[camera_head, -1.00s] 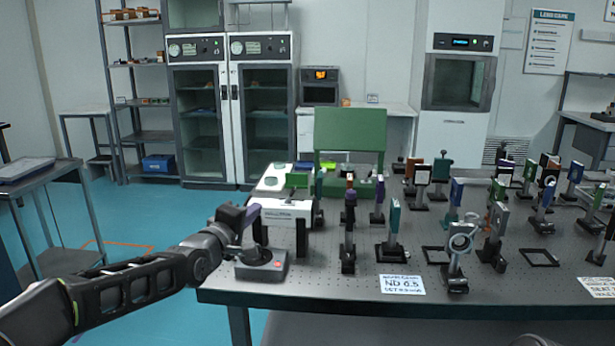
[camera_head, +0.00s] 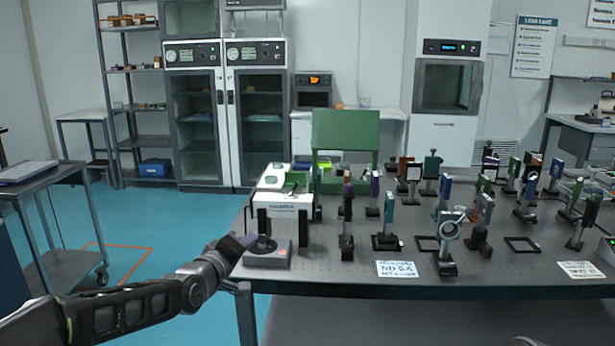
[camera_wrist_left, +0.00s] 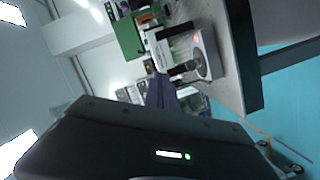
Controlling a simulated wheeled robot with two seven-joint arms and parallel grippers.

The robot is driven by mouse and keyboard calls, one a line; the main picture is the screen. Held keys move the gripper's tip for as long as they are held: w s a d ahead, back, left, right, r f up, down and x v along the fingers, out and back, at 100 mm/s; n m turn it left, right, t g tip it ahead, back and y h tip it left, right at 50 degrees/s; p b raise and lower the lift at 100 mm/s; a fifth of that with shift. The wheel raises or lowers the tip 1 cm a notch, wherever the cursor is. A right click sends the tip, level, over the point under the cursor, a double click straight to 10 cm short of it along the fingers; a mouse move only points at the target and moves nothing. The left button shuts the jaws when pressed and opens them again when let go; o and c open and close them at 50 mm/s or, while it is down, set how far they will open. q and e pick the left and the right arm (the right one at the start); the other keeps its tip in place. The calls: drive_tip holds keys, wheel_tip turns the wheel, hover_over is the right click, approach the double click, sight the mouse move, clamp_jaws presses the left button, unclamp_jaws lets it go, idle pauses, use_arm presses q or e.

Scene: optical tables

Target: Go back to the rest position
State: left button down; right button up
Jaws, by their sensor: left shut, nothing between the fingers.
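My left arm comes in from the lower left in the head view. My right gripper is not in view.
A white block-like unit (camera_head: 283,207) on dark legs stands behind the knobbed base. Several posts with optics fill the table, with a ring mount (camera_head: 448,232) near the front. A grey cart (camera_head: 45,190) stands at the left, with clear blue floor (camera_head: 170,220) between.

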use_arm(q)
drive_tip(key=s+d+f+m+g+p, duration=0.1)
drive_tip(key=s+f+g, duration=0.1)
drive_tip(key=s+f, duration=0.5)
drive_tip(key=s+d+f+m+g, duration=0.2)
drive_tip(key=f, duration=1)
drive_tip(key=s+d+f+m+g+p, duration=0.1)
drive_tip(key=s+f+g, duration=0.3)
drive_tip(key=f, duration=0.5)
drive_tip(key=s+d+f+g+p, duration=0.1)
drive_tip(key=s+f, duration=0.4)
drive_tip(key=s, duration=0.6)
drive_tip(key=s+f+m+g+p, duration=0.1)
drive_tip(key=s+f+g, duration=0.2)
drive_tip(key=s, duration=0.8)
drive_tip(key=s+d+f+m+g+y+p, duration=0.1)
drive_tip(key=s+f+g, duration=0.2)
drive_tip(key=s+f, duration=0.5)
drive_tip(key=s, duration=0.3)
drive_tip(key=shift+d, duration=0.3)
drive_tip(key=c, duration=2.2)
unclamp_jaws()
drive_tip(key=shift+f, duration=0.1)
